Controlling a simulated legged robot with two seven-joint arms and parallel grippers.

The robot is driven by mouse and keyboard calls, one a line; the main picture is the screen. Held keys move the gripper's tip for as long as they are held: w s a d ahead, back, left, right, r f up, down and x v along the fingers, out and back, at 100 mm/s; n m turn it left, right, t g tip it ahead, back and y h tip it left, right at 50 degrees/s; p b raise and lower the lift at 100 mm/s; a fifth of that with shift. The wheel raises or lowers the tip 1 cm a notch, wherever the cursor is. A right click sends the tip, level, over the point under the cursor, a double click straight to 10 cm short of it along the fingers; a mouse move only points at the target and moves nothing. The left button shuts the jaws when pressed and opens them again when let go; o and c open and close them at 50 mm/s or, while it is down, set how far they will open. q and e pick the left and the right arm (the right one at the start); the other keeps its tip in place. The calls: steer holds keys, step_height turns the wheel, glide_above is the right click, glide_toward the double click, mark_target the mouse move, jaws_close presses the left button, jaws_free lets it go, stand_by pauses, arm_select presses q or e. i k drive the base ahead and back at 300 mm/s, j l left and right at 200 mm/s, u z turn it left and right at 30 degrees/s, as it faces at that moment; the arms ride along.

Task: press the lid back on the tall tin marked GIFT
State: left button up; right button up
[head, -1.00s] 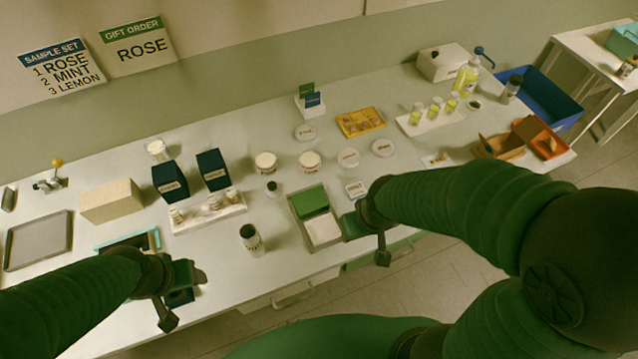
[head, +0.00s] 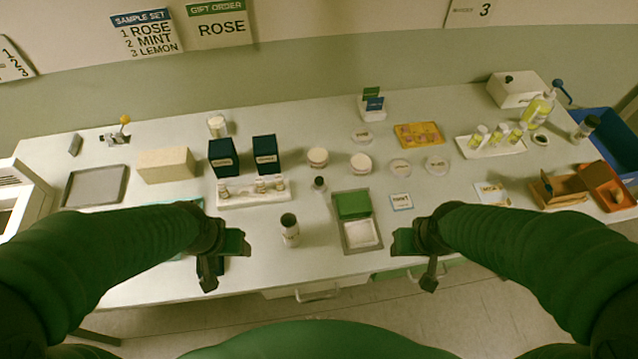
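A tall, pale cylindrical tin (head: 290,232) with a dark open top stands upright near the front of the table; its lettering is too small to read, so I cannot confirm GIFT. A small dark-topped jar or stopper (head: 319,184) stands behind it. Flat pale round discs lie farther back, one (head: 400,167) beside another (head: 437,165); I cannot tell whether one is the lid. My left gripper (head: 222,262) is open and empty at the front edge, left of the tin. My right gripper (head: 415,262) is open and empty, right of the tin and apart from it.
A grey tray (head: 345,245) with a green block (head: 353,205) lies right of the tin. A white rack (head: 232,199) of small bottles and two dark boxes (head: 265,152) stand behind left. Free table lies around the tin.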

mark_target(291, 235)
steer(key=i+u, duration=0.15)
steer(key=u, duration=0.25)
steer(key=i+u, duration=0.15)
steer(key=u, duration=0.3)
steer(key=i+u, duration=0.1)
steer(key=u, duration=0.3)
steer(key=l, duration=0.1)
